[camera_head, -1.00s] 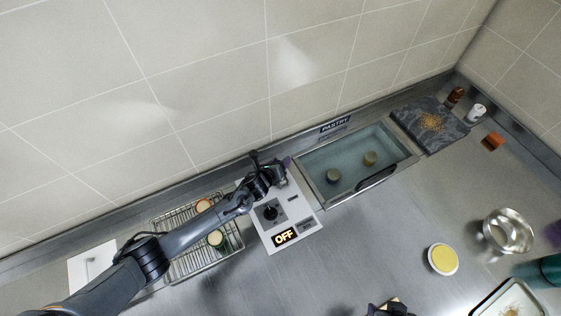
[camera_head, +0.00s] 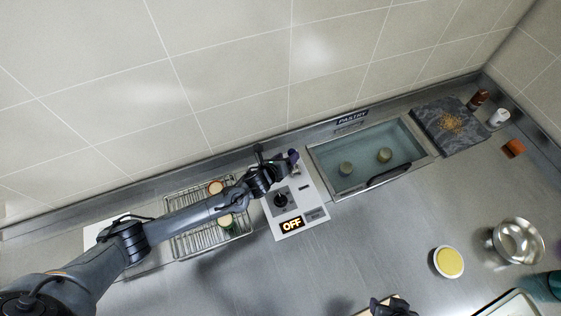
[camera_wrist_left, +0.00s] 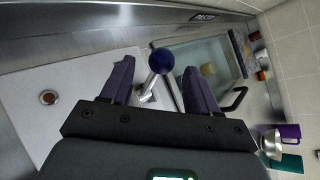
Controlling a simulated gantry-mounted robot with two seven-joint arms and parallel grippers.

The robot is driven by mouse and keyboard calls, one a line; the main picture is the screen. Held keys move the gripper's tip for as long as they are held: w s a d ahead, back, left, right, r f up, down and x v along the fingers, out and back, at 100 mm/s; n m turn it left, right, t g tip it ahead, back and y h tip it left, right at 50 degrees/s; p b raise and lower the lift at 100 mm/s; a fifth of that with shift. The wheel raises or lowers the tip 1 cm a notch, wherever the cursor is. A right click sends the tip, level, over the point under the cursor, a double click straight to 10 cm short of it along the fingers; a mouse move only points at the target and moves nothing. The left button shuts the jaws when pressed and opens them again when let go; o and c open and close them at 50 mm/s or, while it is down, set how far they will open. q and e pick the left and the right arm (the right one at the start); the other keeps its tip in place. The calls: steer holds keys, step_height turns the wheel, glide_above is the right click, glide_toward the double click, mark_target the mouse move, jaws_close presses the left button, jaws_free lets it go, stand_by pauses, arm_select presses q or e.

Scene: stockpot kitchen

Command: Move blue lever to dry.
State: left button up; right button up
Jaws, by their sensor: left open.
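The blue lever has a round dark blue knob (camera_wrist_left: 161,60) on a metal stem in the left wrist view. The stem rises from the white control panel (camera_wrist_left: 60,95), which also shows in the head view (camera_head: 314,200). My left gripper (camera_wrist_left: 157,75) is open, with one purple finger on each side of the knob and visible gaps to both. In the head view the left gripper (camera_head: 279,165) is over the panel's far end and hides most of the lever. My right gripper (camera_head: 390,307) shows only partly at the bottom edge; its jaws are unclear.
The panel has a black dial (camera_head: 281,200) and a lit OFF display (camera_head: 292,224). A glass-topped basin (camera_head: 335,185) with two round items is right of the panel. A wire rack (camera_head: 185,245) is left under my arm. Open steel counter lies in front.

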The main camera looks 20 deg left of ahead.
arm_select(q)
steer(key=shift+v, duration=2.1)
steer(key=shift+n+g, duration=0.5)
steer(key=shift+g, duration=0.2)
steer(key=s+d+f+p, duration=0.1)
steer(key=s, duration=0.1)
steer(key=s+d+f+p, duration=0.1)
steer(key=s, duration=0.2)
steer(key=s+d+f+p, duration=0.1)
steer(key=s, duration=0.1)
steer(key=shift+s+f, duration=0.25)
steer(key=shift+s, duration=0.05)
steer(key=s+d+r+n+g+p, duration=0.25)
steer(key=s+r+n+p, duration=0.35)
steer(key=s+r+n, duration=0.5)
steer(key=s+a+r+n+g+y, duration=0.1)
steer(key=s+a+r+n, duration=0.3)
steer(key=n, duration=0.4)
steer(key=s+a+r+n+g, duration=0.3)
steer(key=s+r+n, duration=0.3)
steer(key=n, duration=0.3)
steer(key=shift+s+a+y+p, duration=0.35)
steer(key=shift+a+y+p, duration=0.1)
steer(key=shift+a, duration=0.15)
